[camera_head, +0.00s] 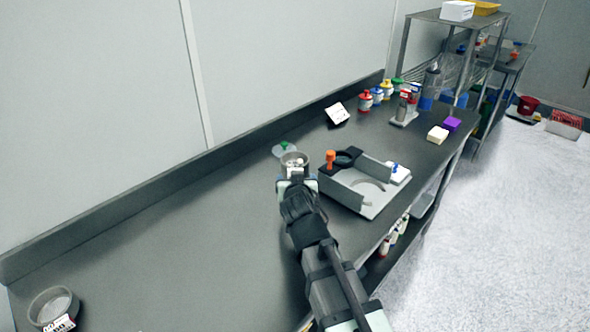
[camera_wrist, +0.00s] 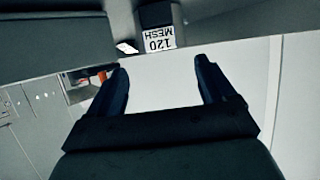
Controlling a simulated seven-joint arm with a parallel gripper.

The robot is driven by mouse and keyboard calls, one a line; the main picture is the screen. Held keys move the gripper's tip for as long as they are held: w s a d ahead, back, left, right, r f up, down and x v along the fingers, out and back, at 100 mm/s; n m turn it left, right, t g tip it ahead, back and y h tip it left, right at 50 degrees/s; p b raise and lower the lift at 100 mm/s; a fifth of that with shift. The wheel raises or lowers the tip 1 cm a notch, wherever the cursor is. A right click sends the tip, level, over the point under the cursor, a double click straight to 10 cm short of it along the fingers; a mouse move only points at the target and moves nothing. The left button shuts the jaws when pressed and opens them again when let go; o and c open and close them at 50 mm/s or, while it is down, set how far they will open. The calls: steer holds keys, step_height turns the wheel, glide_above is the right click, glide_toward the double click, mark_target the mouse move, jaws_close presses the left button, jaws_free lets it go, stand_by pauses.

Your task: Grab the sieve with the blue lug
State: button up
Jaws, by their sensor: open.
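A round grey sieve (camera_head: 293,158) stands on the bench just beyond my gripper (camera_head: 297,181). I cannot make out a blue lug on either sieve.
A grey sifter base (camera_head: 372,204) with an orange knob (camera_head: 331,158) and black ring stands right of my gripper. A green-topped clear item (camera_head: 284,149) is behind the near sieve. Several bottles (camera_head: 377,94) stand farther back. The bench's left-middle (camera_head: 180,235) is clear.

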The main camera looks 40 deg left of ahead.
steer(key=x, duration=0.8)
steer(key=shift+w+a+f, duration=0.1)
steer(key=shift+a+f, duration=0.05)
steer(key=shift+f, duration=0.05)
steer(key=shift+c, duration=0.4)
steer(key=c, duration=1.1)
steer(key=shift+c, duration=0.2)
steer(key=shift+r, duration=0.15)
